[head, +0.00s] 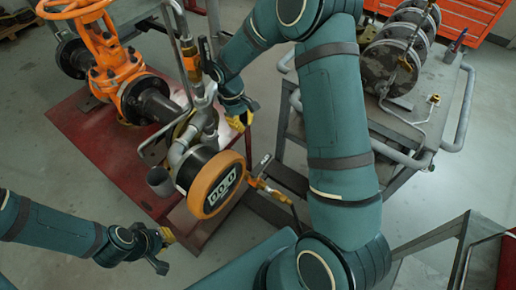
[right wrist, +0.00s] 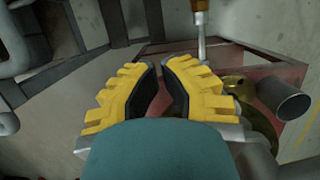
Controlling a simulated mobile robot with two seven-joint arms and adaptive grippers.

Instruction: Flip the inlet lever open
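A small brass valve (head: 191,62) with a dark lever (head: 206,50) sits on the upright thin pipe beside the orange gate valve (head: 122,72). I cannot tell which one is the inlet lever. My right gripper (head: 244,115) is between them, above the gauge and apart from both levers. Its yellow fingers (right wrist: 158,75) have a narrow empty gap. My left gripper (head: 163,250) is open and empty, low at left, clear of the pipework.
A red skid (head: 90,140) carries the valve and pipes. A metal cart (head: 425,110) with flanged discs (head: 393,62) stands at right, close to my right arm. A red tool cabinet (head: 470,15) is behind. Grey floor (head: 60,180) is free at left.

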